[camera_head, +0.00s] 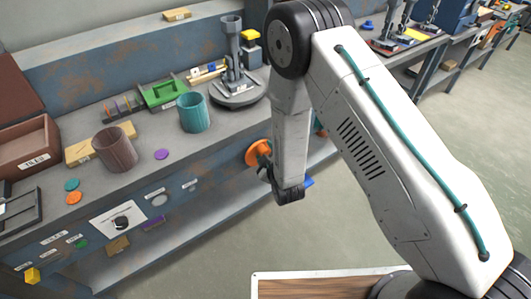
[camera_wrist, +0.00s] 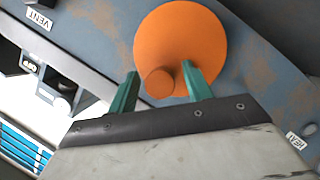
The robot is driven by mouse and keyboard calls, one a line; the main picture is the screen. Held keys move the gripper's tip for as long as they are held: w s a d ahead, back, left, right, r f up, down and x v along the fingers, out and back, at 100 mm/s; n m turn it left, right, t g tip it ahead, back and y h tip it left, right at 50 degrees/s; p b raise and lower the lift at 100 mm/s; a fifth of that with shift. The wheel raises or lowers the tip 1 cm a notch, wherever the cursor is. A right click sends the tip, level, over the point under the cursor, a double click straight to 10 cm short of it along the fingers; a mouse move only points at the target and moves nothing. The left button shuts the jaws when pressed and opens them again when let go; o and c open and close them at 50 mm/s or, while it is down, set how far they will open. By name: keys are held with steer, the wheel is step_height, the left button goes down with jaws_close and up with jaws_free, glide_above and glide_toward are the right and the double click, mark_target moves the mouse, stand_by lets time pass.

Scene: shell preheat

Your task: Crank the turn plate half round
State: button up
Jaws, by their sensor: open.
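An orange crank disc (camera_head: 257,153) is mounted on the front face of the blue-grey bench. In the wrist view the disc (camera_wrist: 180,42) shows a round orange knob (camera_wrist: 158,81) near its lower edge. My gripper (camera_wrist: 159,71) is open, with one teal finger to each side of the knob; I cannot tell whether either finger touches it. In the head view my arm's end hangs just in front of the disc and hides part of it. A round grey plate (camera_head: 224,101), seemingly the turn plate, lies on the bench top above the crank and bears an upright grey post (camera_head: 232,50).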

steer(key=c, duration=1)
steer(key=shift+d, duration=0.1)
steer(key=shift+w+d+m+g+y, duration=0.2)
steer(key=shift+d+m+g, duration=0.1)
steer(key=shift+m, duration=0.3)
steer(key=shift+w+d+m+g+y, duration=0.2)
steer(key=shift+m+g, duration=0.1)
steer(key=shift+m, duration=0.3)
steer(key=shift+w+d+f+m+g+y, duration=0.25)
steer(key=shift+d+f+m+g+y, duration=0.25)
steer(key=shift+m+y, duration=0.85)
steer(key=shift+w+d+f+m+g+y, duration=0.25)
steer(key=shift+f+m+g+y, duration=0.5)
steer(key=shift+m, duration=1.15)
steer(key=shift+w+d+f+m+g+y, duration=0.2)
steer(key=shift+d+f+m+g+y, duration=0.2)
steer(key=shift+f+m+y, duration=0.85)
steer(key=shift+r+m+h, duration=0.25)
steer(key=shift+r+m, duration=0.2)
steer(key=shift+m, duration=0.15)
